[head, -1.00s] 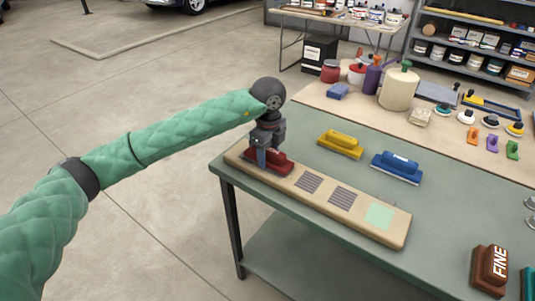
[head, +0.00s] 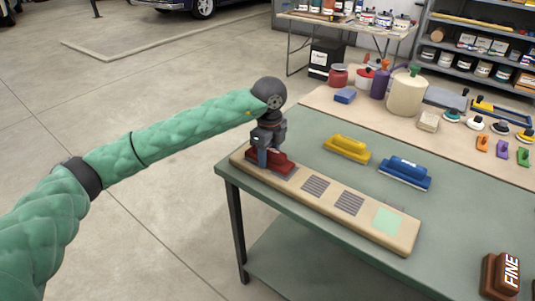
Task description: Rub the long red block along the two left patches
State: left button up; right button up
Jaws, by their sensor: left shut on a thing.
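The long red block (head: 282,164) lies on the left part of a pale wooden board (head: 403,238), which rests along the table's near edge. My left gripper (head: 266,156) is shut on the block from above. Two striped grey patches (head: 315,187) (head: 349,203) and a pale green patch (head: 387,221) show along the board to the block's right. A bit of grey shows at the block's near right edge, apparently a patch mostly hidden under it. My right gripper is out of view.
A yellow block (head: 347,150) and a blue block (head: 404,173) stand on the green table (head: 350,273) behind the board. A brown block marked FINE (head: 502,274) is at the lower right. Tubs, bottles and small tools crowd the table's back strip.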

pick_arm(q)
jog(key=shift+s+d, duration=0.2)
jog(key=shift+d, duration=0.1)
jog(key=shift+f, duration=0.1)
jog(key=shift+r+p, duration=1.1)
jog(key=shift+r, duration=2.45)
